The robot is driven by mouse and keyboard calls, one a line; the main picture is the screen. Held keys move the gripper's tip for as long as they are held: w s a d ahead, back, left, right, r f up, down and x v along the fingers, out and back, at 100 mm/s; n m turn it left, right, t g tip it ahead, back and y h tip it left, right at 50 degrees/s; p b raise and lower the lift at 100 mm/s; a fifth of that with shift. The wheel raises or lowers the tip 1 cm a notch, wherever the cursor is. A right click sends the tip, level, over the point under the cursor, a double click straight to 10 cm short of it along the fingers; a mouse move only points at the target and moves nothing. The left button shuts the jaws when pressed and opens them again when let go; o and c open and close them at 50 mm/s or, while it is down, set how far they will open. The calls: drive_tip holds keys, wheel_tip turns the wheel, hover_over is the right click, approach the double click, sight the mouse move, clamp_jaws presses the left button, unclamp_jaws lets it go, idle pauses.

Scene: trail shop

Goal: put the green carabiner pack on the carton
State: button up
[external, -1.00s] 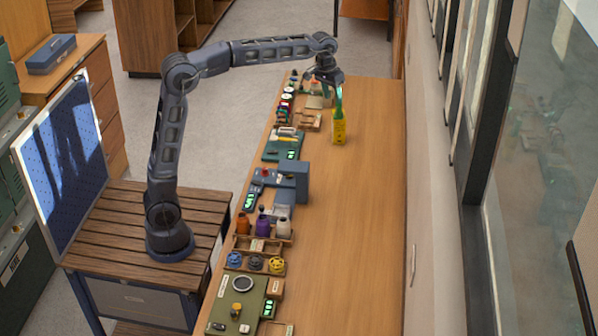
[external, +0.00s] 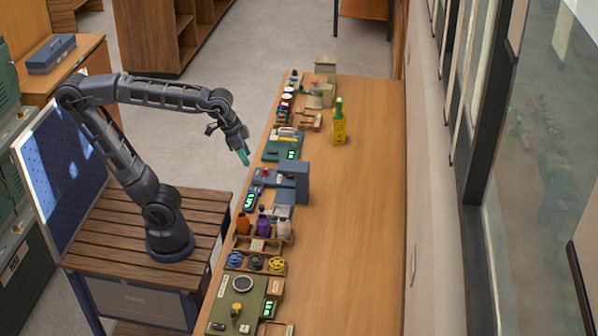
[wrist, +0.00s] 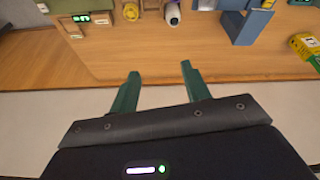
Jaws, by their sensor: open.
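A yellow carton (external: 339,131) with dark print stands on the far part of the wooden counter. A narrow green item, which looks like the green carabiner pack (external: 339,107), stands upright on top of it, seemingly touching. The carton also shows at the right edge of the wrist view (wrist: 303,45), partly cut off. My gripper (external: 244,157) is open and empty, with green fingers pointing down, off the counter's left edge and well apart from the carton. Its two fingers show spread, with nothing between them, in the wrist view (wrist: 158,82).
The counter's left edge is lined with goods: a blue-grey box (external: 294,180), bottles in a wooden rack (external: 263,243), a green board (external: 237,301) and small racks. A beige box (external: 325,66) is at the far end. The counter's right side is mostly clear.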

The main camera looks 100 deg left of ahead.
drive_tip(key=s+d+f+m, duration=0.2)
drive_tip(key=s+d+f, duration=0.2)
drive_tip(key=s+f, duration=0.3)
drive_tip(key=shift+s+f+t, duration=0.15)
drive_tip(key=shift+s+t, duration=0.15)
drive_tip(key=shift+s, duration=0.5)
